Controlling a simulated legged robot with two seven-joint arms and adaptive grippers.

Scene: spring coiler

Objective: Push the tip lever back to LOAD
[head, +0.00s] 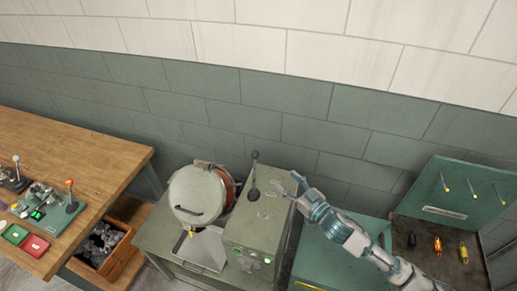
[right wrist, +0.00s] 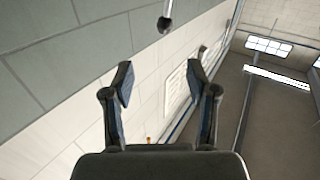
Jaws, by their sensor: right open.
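The tip lever, a dark upright rod with a round knob (head: 254,156), stands on top of a green machine cabinet (head: 262,212). Its lettering is too small to read. A round pale-green drum (head: 198,194) is mounted left of the cabinet. My right gripper (head: 294,182) is open and empty, just right of the lever and apart from it. In the right wrist view, a round knob on a thin rod (right wrist: 165,25) shows beyond the open fingertips (right wrist: 165,78), roughly between them. My left gripper is out of view.
A metal chute (head: 201,249) sits below the drum. Green and red buttons (head: 254,257) are on the cabinet front. A wooden bench (head: 85,160) with small devices stands at left, a crate of dark parts (head: 102,246) beside it. A green tool panel (head: 452,192) is at right.

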